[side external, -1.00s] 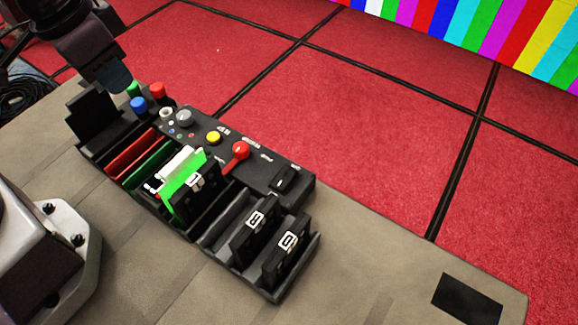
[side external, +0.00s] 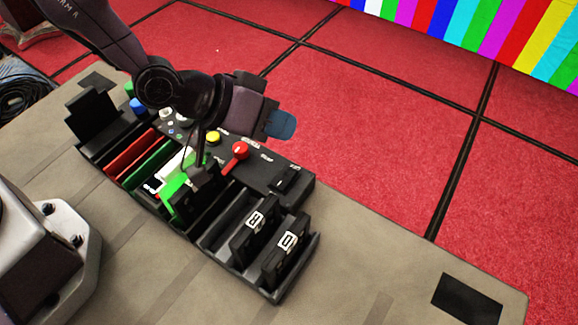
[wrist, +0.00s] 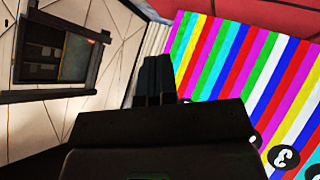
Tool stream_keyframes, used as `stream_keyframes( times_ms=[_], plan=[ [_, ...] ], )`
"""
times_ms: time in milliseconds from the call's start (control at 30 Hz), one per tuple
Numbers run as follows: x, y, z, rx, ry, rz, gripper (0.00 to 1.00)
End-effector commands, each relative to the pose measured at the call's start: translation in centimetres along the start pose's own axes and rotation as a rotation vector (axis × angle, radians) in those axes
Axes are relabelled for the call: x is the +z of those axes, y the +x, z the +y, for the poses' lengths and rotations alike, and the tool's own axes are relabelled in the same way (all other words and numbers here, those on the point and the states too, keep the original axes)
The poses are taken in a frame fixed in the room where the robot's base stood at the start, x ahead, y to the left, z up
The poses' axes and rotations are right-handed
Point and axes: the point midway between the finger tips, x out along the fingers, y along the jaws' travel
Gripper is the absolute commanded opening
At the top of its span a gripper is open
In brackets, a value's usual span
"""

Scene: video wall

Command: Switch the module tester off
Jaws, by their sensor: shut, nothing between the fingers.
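The module tester (side external: 262,171) is a dark box with a sloped panel in the side external view. The panel has a red knob with a red pointer (side external: 240,150), a yellow button (side external: 213,137) and a black switch (side external: 285,179) at its right end. The labels are too small to read. My gripper (side external: 281,124) is shut and empty, its bluish tip above and behind the panel, apart from the switch in the picture. My arm hides the panel's left part. In the wrist view the dark fingers (wrist: 155,76) are together against the video wall.
Left of the panel, slots hold a red card (side external: 131,153), a green card (side external: 148,165) and a bright green module (side external: 172,187). A black rack (side external: 216,240) with two marked modules stands in front right. The table's right side is mostly clear. The striped video wall (side external: 480,30) is behind.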

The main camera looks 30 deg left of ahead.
Motion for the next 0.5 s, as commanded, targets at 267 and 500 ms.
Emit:
stream_keyframes(
  times_ms=[267, 500],
  plan=[
    [0.1, 0.1, -0.1, -0.002, 0.001, -0.003, 0.0],
    [1.3, 1.5, -1.2, -0.002, -0.001, -0.007, 0.0]
  ],
)
